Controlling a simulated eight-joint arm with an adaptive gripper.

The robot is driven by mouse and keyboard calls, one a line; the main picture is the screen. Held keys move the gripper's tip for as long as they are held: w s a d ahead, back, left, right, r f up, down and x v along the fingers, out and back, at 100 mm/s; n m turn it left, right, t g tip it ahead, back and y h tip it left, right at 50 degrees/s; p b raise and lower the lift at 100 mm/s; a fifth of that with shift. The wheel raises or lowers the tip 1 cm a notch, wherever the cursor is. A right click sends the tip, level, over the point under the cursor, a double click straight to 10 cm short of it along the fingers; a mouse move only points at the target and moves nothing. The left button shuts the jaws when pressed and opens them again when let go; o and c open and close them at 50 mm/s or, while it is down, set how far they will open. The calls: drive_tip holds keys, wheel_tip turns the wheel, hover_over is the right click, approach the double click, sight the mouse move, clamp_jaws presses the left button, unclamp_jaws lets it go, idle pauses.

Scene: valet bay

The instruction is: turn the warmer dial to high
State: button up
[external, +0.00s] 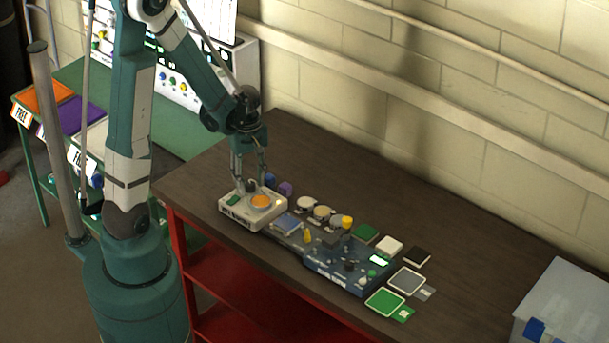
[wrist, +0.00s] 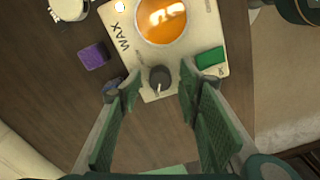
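The warmer (external: 264,221) is a white box at the left part of the dark table, with a round orange wax window (external: 261,202) and a green patch on top. In the wrist view, the warmer (wrist: 203,40) carries the word WAX and a small lit lamp. Its dial (wrist: 160,76) is a dark round knob with a pale pointer line toward the bottom of the picture. My gripper (wrist: 158,88) is open, with one finger on each side of the dial and visible gaps to it. In the external view, my gripper (external: 250,186) points down at the warmer's back edge.
A purple block (wrist: 95,55) sits left of the warmer in the wrist view, and a blue object partly shows behind the left finger. A blue control panel (external: 345,265) and several small jars and cards stand to the right. The table's far side is clear.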

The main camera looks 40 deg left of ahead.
drive_tip(key=shift+c, duration=0.5)
drive_tip(key=c, duration=0.8)
